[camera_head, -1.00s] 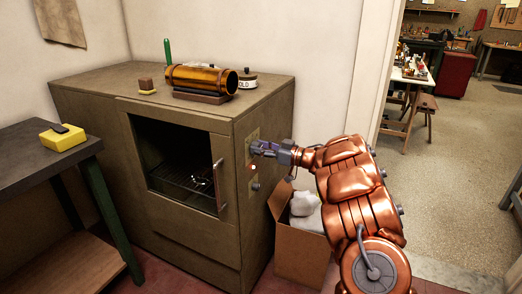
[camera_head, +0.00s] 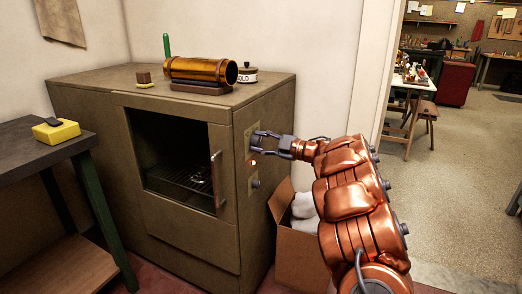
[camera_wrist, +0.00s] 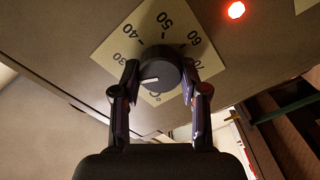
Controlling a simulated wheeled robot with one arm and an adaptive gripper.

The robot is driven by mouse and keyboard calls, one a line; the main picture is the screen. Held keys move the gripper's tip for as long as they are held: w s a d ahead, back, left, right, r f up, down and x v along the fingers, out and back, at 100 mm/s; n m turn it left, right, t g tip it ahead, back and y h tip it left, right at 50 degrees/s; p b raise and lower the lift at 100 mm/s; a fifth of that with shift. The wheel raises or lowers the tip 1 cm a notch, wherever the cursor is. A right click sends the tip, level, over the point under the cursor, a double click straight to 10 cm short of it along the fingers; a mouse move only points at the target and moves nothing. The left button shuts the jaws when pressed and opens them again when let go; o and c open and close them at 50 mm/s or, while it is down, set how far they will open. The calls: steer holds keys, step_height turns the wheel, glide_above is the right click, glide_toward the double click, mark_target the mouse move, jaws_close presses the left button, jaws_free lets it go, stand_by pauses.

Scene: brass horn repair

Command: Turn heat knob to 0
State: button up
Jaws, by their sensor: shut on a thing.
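The heat knob (camera_wrist: 157,76) is round and dark, on a pale dial plate (camera_wrist: 128,42) with numbers 30 to 70 and a °C mark. No 0 is readable. Its white mark points left and slightly down in the wrist view, just below the 30. My gripper (camera_wrist: 160,74) is shut on the knob, one finger on each side. In the head view my gripper (camera_head: 256,142) is at the oven's right side panel, and its fingers mostly hide the knob. The oven (camera_head: 190,232) is a brown-green cabinet with a dark window.
A red light (camera_head: 253,163) glows below the dial, with a second knob (camera_head: 255,184) lower. A cardboard box (camera_head: 297,256) stands on the floor beside the oven, below my arm. A brass tube (camera_head: 198,69) and a lidded pot (camera_head: 248,75) sit on top.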

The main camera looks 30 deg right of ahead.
steer(key=n+b, duration=0.1)
steer(key=n, duration=0.1)
steer(key=n+b, duration=0.1)
steer(key=b, duration=0.1)
steer(key=shift+f+n, duration=0.2)
steer(key=shift+n, duration=0.2)
steer(key=shift+n+b, duration=0.6)
steer(key=shift+b, duration=0.1)
steer(key=shift+a+r, duration=0.1)
steer(key=o, duration=1.1)
steer(key=shift+s, duration=0.1)
steer(key=v, duration=1.2)
